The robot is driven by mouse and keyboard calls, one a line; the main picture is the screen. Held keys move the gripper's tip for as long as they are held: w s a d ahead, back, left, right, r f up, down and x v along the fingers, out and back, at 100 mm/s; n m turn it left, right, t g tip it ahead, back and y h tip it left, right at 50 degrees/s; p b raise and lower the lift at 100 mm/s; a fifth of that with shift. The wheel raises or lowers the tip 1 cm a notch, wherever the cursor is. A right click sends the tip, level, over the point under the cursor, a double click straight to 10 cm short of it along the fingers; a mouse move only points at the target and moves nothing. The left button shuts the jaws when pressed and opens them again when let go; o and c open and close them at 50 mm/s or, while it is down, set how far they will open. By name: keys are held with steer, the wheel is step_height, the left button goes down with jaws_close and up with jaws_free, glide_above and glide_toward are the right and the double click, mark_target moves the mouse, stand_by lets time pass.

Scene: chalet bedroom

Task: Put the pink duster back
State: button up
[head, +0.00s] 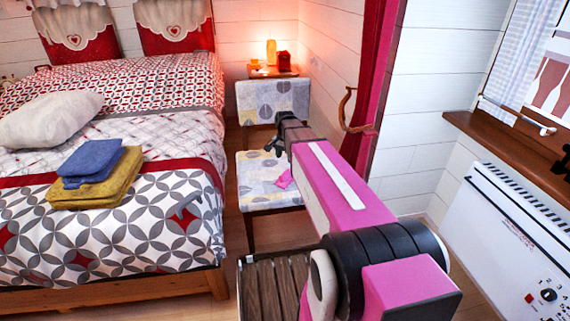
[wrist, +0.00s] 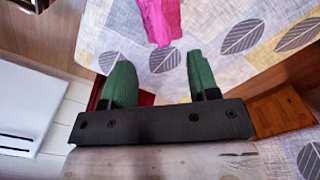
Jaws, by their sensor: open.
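The pink duster (head: 285,178) lies on the patterned seat of a chair (head: 258,196) in the head view. In the wrist view the duster (wrist: 160,20) shows at the top, cut off by the frame edge, against the chair's leaf-print fabric (wrist: 200,28). My gripper (head: 275,140) is over the chair seat in the head view, beyond my pink arm. In the wrist view my gripper (wrist: 161,65) has its two green fingers spread, with nothing between them. The duster's near end is just ahead of the gap. I cannot tell how high the fingers are above the seat.
A bed (head: 120,222) with folded blue and yellow towels (head: 95,168) stands left of the chair. A bedside table (head: 274,72) with a lit lamp is behind the chair. A red curtain (head: 378,60) and a white heater (head: 490,225) are at right.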

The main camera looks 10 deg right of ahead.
steer(key=shift+r, duration=0.35)
steer(key=shift+s, duration=0.45)
steer(key=s+f+n, duration=0.2)
steer(key=s+n, duration=0.2)
steer(key=s, duration=0.6)
steer(key=s+f+n, duration=0.2)
steer(key=s+n, duration=0.3)
steer(key=s, duration=0.5)
steer(key=shift+s+f, duration=0.15)
steer(key=shift+f, duration=0.2)
